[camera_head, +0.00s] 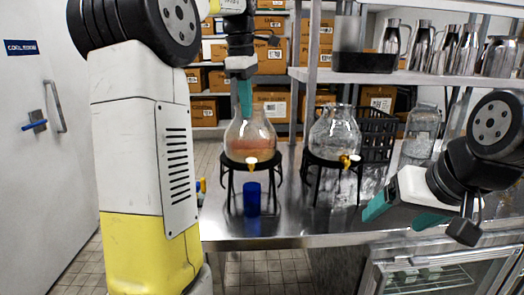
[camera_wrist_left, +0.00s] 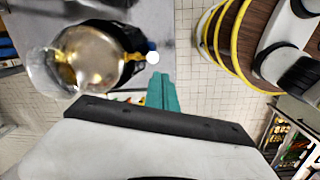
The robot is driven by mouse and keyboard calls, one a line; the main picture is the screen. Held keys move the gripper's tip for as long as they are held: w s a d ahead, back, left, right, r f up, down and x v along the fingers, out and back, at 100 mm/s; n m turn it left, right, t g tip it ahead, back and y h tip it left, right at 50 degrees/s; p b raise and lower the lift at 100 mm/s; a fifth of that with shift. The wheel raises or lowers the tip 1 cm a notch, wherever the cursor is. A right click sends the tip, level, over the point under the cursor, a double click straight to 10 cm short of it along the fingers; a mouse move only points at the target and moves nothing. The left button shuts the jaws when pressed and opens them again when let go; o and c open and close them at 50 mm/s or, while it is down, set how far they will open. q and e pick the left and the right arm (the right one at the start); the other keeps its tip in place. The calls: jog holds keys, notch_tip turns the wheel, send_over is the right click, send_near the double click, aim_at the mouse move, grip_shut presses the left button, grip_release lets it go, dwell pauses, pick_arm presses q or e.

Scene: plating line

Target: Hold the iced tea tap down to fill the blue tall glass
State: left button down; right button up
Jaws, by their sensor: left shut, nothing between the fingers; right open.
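The iced tea dispenser (camera_head: 250,142) is a round glass jar of amber liquid on a black stand at the left of the counter. Its tap (camera_head: 251,161) has a white top and a yellow body, and the white top also shows in the left wrist view (camera_wrist_left: 152,57). The blue tall glass (camera_head: 252,199) stands upright on the counter below the tap. My left gripper (camera_head: 245,112) is shut and empty, fingers pointing down, above the tap and apart from it. Its teal fingers show in the left wrist view (camera_wrist_left: 162,92). My right gripper (camera_head: 404,213) is open and empty at the right.
A second dispenser (camera_head: 335,135) with clear contents stands on a black stand to the right. A black crate (camera_head: 376,130) and a glass jar (camera_head: 420,133) are behind it. A shelf (camera_head: 400,77) with metal pitchers hangs above. The steel counter's front (camera_head: 300,230) is clear.

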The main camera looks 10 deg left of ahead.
aim_at(251, 160)
pick_arm(q)
jog(key=w+n, duration=0.3)
jog(key=shift+w+r+g, duration=0.1)
jog(key=shift+g, duration=0.3)
notch_tip(251, 160, down, 14)
dwell(0.5)
dwell(0.4)
